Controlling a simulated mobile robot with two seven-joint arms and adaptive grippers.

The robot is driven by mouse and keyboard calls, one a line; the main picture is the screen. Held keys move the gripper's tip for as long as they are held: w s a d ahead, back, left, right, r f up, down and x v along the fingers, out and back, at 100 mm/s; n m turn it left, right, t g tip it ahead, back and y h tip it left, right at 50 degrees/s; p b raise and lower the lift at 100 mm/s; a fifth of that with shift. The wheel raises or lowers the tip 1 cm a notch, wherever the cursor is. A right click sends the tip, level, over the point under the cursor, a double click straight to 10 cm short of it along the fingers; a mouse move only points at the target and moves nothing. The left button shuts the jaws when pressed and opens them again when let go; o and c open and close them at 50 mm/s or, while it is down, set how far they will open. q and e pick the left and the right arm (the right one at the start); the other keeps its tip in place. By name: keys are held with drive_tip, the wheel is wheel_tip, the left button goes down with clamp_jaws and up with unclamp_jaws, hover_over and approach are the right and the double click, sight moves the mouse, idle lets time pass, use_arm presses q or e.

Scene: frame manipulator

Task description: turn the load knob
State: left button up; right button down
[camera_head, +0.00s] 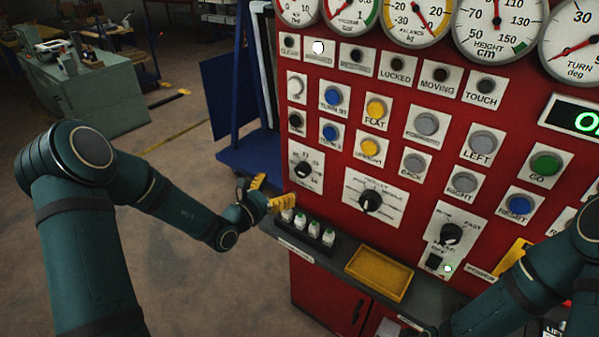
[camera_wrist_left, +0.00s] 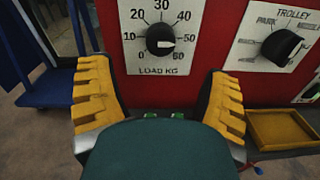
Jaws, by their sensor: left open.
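The load knob (camera_head: 303,170) is a round black knob on a white plate at the left of the red panel. In the left wrist view the load knob (camera_wrist_left: 159,40) sits in a dial marked 0 to 60 and labelled LOAD KG. Its white mark points right, near 50. My left gripper (camera_head: 271,193) is open, with its yellow fingers apart and empty, in front of and below the knob plate. In the left wrist view the gripper (camera_wrist_left: 158,74) has one finger on each side of the dial plate, short of the knob.
The trolley knob (camera_head: 369,201) is to the right of the load plate. Below are a ledge with several small green-and-white items (camera_head: 307,226) and a yellow tray (camera_head: 379,273). A blue cart (camera_head: 252,158) stands left of the panel. My right arm is at lower right.

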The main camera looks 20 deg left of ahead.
sight(300, 171)
use_arm(q)
drive_tip(key=x, duration=0.9)
drive_tip(key=shift+w+d+b, duration=0.2)
drive_tip(key=shift+w+b, duration=0.1)
drive_tip(key=shift+b, duration=0.05)
drive_tip(key=c, duration=1.2)
